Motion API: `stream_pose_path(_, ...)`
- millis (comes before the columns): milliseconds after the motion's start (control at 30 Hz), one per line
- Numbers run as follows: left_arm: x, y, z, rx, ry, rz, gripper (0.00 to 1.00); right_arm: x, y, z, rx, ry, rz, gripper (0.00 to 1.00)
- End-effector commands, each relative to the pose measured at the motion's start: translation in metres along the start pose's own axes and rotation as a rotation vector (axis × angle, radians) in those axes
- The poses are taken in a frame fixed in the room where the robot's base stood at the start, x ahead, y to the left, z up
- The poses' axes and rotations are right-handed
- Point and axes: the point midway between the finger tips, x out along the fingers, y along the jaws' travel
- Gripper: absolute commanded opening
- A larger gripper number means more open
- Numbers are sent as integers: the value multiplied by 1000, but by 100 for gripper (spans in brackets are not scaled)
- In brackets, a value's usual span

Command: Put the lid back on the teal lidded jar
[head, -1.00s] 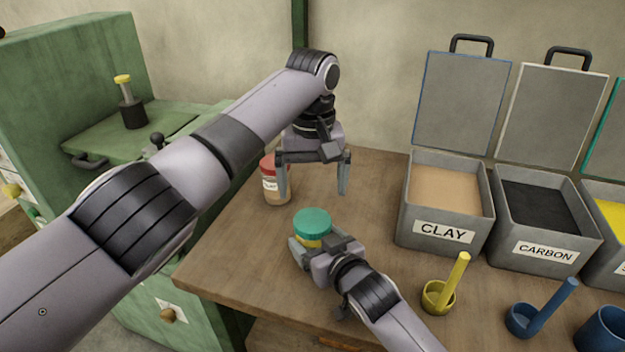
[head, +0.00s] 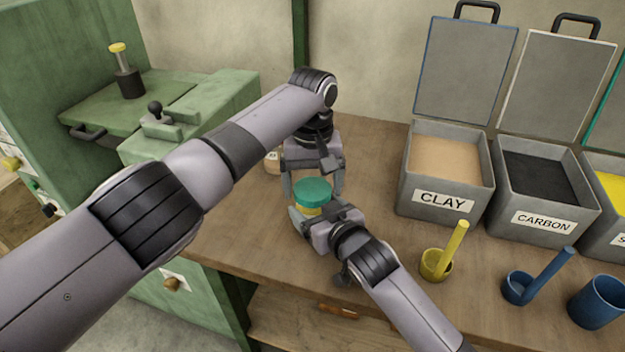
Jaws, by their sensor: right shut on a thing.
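The teal lidded jar (head: 309,210) stands on the wooden bench, a yellow band showing under its teal lid (head: 313,190). The lid sits on top of the jar; I cannot tell whether it is fully seated. My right gripper (head: 309,222) is shut on the jar low down from the front, hiding much of its body. My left gripper (head: 314,186) points down from above, open, with its fingers apart on the left and right of the lid. I cannot tell whether they touch it.
Another jar (head: 272,162) stands close behind my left gripper, mostly hidden. The clay bin (head: 442,199) and carbon bin (head: 543,223) stand open at the right. A yellow cup with a handle (head: 436,265) and blue cups are in front. Bench between jar and clay bin is clear.

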Motion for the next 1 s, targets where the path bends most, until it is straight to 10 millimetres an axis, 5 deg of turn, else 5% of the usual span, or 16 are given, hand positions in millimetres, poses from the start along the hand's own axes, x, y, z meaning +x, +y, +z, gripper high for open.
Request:
stream_pose_path(33,0,0,0,0,0,0,71,0,0,0,0,0,0,0)
stream_pose_path(133,0,0,0,0,0,0,40,0,0,0,0,0,0,0)
stream_pose_path(467,0,0,0,118,1,0,39,0,0,0,0,0,0,0)
stream_pose_path(1000,0,0,0,966,1,1,39,0,0,0,0,-1,0,0)
